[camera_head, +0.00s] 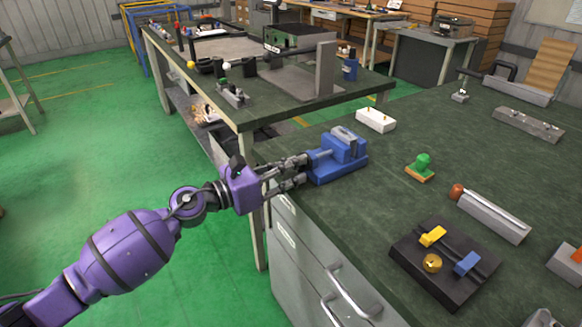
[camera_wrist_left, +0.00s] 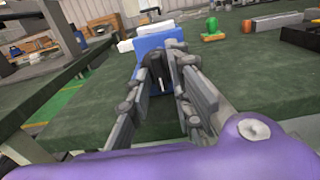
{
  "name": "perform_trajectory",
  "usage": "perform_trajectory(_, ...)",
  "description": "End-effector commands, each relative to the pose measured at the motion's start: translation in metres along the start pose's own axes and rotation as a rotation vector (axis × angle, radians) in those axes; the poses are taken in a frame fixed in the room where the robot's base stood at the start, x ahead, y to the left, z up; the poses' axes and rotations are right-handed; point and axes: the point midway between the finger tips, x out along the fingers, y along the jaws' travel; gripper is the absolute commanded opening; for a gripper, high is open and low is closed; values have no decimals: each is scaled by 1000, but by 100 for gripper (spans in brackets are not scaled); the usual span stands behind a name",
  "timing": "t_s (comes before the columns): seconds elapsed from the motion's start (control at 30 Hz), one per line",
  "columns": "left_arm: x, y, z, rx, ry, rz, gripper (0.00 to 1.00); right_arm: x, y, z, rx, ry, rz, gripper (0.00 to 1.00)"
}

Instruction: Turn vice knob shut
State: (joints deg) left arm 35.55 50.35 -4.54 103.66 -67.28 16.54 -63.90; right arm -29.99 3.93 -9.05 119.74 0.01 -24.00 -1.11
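The blue vice (camera_head: 342,160) stands on the green bench top near its left edge, with a grey jaw on top. It also shows in the left wrist view (camera_wrist_left: 158,44), straight ahead of the fingers. My left gripper (camera_head: 302,170) is at the vice's left end, its two fingers spread apart. In the left wrist view, the fingers (camera_wrist_left: 160,82) stand either side of a dark knob-like part (camera_wrist_left: 155,70) at the vice's near end. I cannot tell whether they touch it. The head view hides this part behind the fingers. My right gripper is in neither view.
On the same bench are a white block (camera_head: 375,120), a green knob on an orange base (camera_head: 421,167), a grey bar with an orange end (camera_head: 490,216) and a black plate with coloured parts (camera_head: 410,254). A second cluttered table (camera_head: 230,107) stands behind.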

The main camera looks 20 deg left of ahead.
Motion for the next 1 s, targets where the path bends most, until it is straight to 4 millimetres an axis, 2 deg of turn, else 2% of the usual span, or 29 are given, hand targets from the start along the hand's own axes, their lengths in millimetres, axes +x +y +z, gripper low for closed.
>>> perform_trajectory(0.33,-1,0,0,-1,-1,1,30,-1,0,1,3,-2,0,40)
perform_trajectory(0.47,-10,0,0,-2,0,1,30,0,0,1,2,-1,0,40)
perform_trajectory(0.8,-80,0,-1,-2,1,3,30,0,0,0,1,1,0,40)
perform_trajectory(1.0,-110,0,0,-3,0,1,30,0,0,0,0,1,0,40)
